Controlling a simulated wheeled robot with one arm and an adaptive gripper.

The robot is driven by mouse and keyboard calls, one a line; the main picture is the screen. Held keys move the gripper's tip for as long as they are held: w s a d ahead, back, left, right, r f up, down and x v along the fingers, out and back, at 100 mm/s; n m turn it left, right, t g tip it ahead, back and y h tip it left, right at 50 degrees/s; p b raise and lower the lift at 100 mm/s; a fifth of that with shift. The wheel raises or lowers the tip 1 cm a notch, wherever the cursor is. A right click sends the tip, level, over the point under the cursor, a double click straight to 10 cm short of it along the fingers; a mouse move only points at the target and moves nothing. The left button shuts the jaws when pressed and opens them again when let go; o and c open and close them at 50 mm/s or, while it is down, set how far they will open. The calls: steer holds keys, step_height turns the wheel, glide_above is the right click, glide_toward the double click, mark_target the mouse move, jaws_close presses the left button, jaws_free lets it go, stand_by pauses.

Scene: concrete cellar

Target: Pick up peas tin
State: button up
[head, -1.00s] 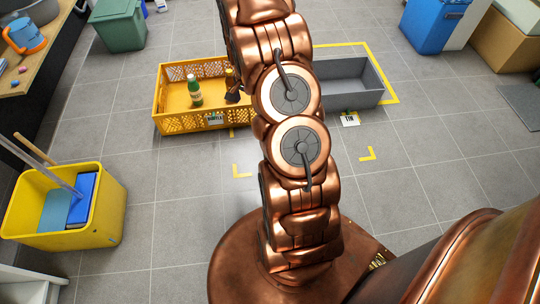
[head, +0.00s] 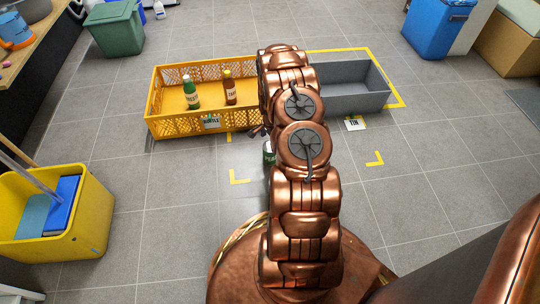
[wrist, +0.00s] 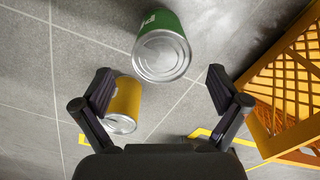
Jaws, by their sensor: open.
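A green tin (wrist: 162,48) with partly visible white lettering shows its pale metal end to the wrist camera. I take it as the peas tin, but its label is not readable. A strip of it shows beside my arm in the head view (head: 269,153). A yellow tin (wrist: 124,103) is just left of it in the wrist view; my arm hides it in the head view. My gripper (wrist: 160,84) is open and empty. The green tin lies beyond the fingertips, between their lines, and the yellow tin is near the left finger. In the head view my gripper is mostly hidden.
A yellow crate (head: 160,125) labelled for bottles holds a green bottle (head: 191,92) and a brown bottle (head: 229,88). A grey bin (head: 365,103) with a TIN label stands to the right. A yellow mop bucket (head: 85,230) is at left. Yellow corner marks lie on open floor.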

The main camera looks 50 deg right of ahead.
steer(key=f+b, duration=0.1)
steer(key=f, duration=0.1)
steer(key=f+b, duration=0.1)
steer(key=f, duration=0.1)
steer(key=f+b, duration=0.1)
steer(key=shift+w+a+f, duration=0.1)
steer(key=shift+a+f, duration=0.15)
steer(key=shift+f, duration=0.15)
steer(key=shift+r, duration=0.1)
steer(key=shift+c, duration=0.4)
steer(key=c, duration=1.2)
